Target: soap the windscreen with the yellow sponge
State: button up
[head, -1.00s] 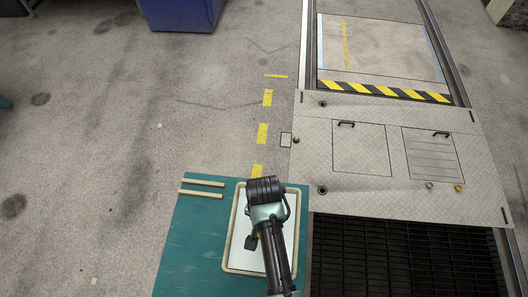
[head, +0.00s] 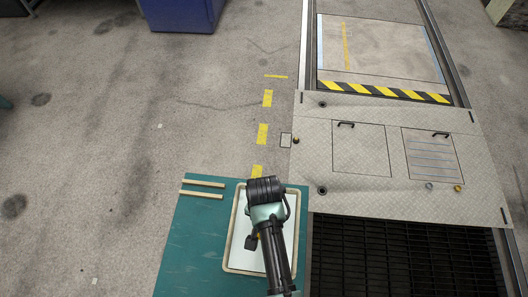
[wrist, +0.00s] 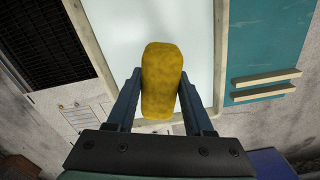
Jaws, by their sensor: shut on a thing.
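My gripper (wrist: 160,84) is shut on the yellow sponge (wrist: 161,70), a rounded block between its two fingers in the wrist view. Below it is a pale, smooth panel (wrist: 203,30) with a beige rounded frame, which I take to be the windscreen. In the head view this panel (head: 240,250) lies on a teal bench top, and my gripper (head: 252,241) is over its middle. I cannot tell whether the sponge touches the panel.
Two wooden strips (head: 203,189) lie on the teal bench (head: 185,240), left of the panel. To the right are a metal deck plate (head: 310,150) with hatches and handles, a dark grating (head: 400,260) and a black-yellow striped edge (head: 385,91). A blue bin (head: 180,12) stands far off.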

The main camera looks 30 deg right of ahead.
jog(key=shift+r+p, duration=2.6)
jog(key=shift+p, duration=0.05)
jog(key=shift+f, duration=0.1)
